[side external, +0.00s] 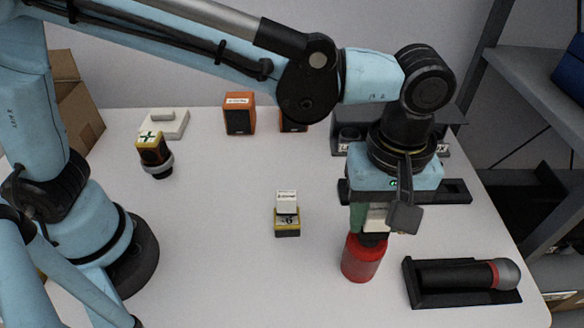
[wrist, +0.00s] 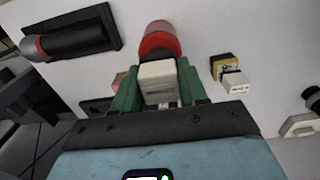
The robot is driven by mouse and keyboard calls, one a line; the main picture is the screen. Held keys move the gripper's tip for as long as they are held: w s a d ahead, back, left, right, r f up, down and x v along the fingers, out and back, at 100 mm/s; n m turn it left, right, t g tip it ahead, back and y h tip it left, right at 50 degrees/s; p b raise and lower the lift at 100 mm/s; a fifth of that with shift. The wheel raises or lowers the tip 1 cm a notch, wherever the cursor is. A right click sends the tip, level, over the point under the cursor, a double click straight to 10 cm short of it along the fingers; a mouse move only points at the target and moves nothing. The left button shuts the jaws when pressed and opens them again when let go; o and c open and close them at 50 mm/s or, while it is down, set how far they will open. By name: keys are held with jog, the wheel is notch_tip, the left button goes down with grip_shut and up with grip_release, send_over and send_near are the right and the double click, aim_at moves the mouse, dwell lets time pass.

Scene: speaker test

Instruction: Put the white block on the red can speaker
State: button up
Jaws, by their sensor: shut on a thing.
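My gripper (side external: 378,214) is shut on a white block (side external: 376,220), directly over the red can speaker (side external: 361,260). The can stands upright on the table, right of centre in the side view, with a dark top. The block looks very close above that top; I cannot tell whether they touch. In the wrist view the white block (wrist: 157,72) sits between the green fingers of my gripper (wrist: 160,85), with the red can (wrist: 159,38) just beyond it. The fingers hide part of the block.
A black holder with a microphone (side external: 465,275) lies right of the can. A yellow-black box (side external: 287,228) with a small white box (side external: 287,200) on it stands left. Orange speakers (side external: 239,115) and a black unit are at the back. The table's front middle is clear.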

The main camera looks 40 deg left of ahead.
jog(key=shift+f, duration=1)
jog(key=shift+f, duration=0.15)
jog(key=o, duration=1.1)
jog(key=shift+c, duration=0.2)
